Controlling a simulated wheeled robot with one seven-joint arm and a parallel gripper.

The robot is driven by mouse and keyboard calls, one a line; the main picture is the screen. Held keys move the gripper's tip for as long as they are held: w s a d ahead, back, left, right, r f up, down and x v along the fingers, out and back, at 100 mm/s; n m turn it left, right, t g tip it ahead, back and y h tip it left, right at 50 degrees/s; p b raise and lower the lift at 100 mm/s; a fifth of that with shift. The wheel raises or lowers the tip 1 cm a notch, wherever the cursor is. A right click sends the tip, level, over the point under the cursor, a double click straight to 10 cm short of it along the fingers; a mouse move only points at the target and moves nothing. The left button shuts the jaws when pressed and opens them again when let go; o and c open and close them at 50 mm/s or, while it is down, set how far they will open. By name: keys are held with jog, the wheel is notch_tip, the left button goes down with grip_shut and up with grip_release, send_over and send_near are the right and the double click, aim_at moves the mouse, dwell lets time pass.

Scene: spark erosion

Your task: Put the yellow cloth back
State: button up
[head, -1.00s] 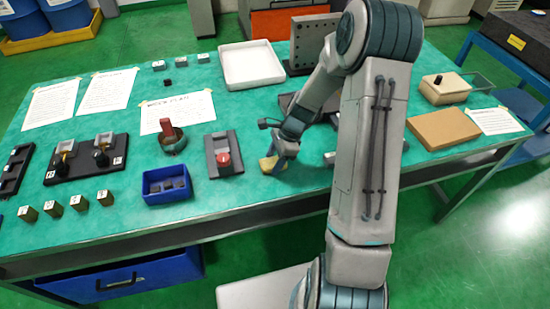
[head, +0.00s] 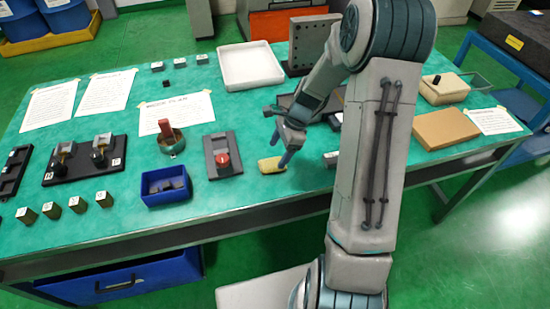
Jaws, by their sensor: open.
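The yellow cloth (head: 269,166) lies as a small folded pad on the green table top, right of the grey fixture with the red knob. My gripper (head: 284,158) is open just above and to the right of the cloth, its fingers pointing down. One finger overlaps the cloth's right end in the picture; I cannot tell whether they touch. My forearm hides part of the table to the right.
A grey fixture with a red knob (head: 222,158) and a blue bin (head: 166,188) stand left of the cloth. A white tray (head: 250,66) and a perforated angle plate (head: 312,42) stand behind. A cardboard-brown box (head: 446,129) is at right. Green table lies bare in front of the cloth.

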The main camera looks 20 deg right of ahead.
jog(key=v, duration=0.7)
jog(key=s+a+r+n+t+h, duration=0.1)
jog(key=s+a+r+n+h, duration=0.1)
jog(key=s+r+n, duration=0.4)
jog(key=s+a+r+n+t+h, duration=0.2)
jog(key=s+r+n, duration=0.4)
jog(key=s+n, duration=0.6)
jog(key=s, duration=0.3)
jog(key=shift+s+a+r, duration=0.15)
jog(key=shift+a+r, duration=0.05)
jog(key=shift+a, duration=0.2)
